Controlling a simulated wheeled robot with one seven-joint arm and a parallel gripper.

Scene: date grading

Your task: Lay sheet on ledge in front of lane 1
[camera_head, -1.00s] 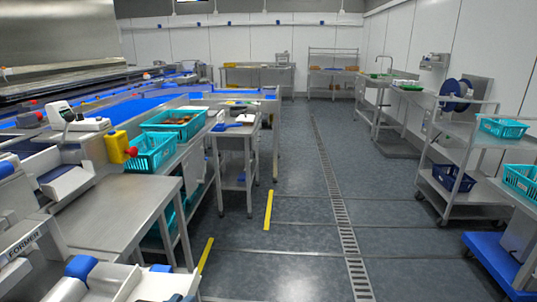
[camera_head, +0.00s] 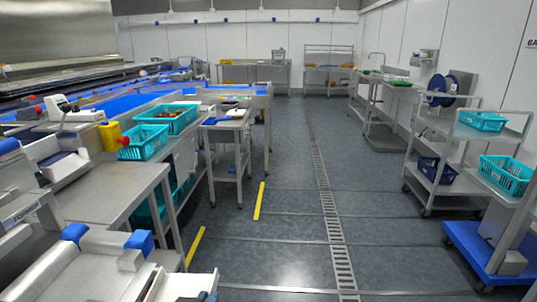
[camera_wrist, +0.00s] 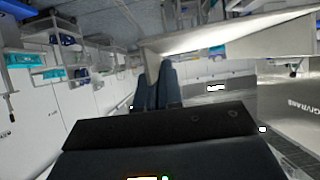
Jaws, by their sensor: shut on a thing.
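In the wrist view the two dark fingers of my gripper (camera_wrist: 157,80) are shut on a pale sheet (camera_wrist: 225,38). The sheet extends from the fingertips to the right, clear of any surface I can make out. I cannot make out my gripper or the sheet in the head view. Blue belt lanes (camera_head: 122,104) run along the left side of the head view. I cannot tell which is lane 1, and its ledge cannot be picked out.
A steel bench (camera_head: 115,190) and a machine marked FORMER (camera_head: 22,213) stand at left. Teal baskets (camera_head: 143,142) sit by the bench. A small steel table (camera_head: 228,122) stands beyond. Trolleys (camera_head: 470,135) and a blue-based cart (camera_head: 480,258) line the right. The middle floor is clear.

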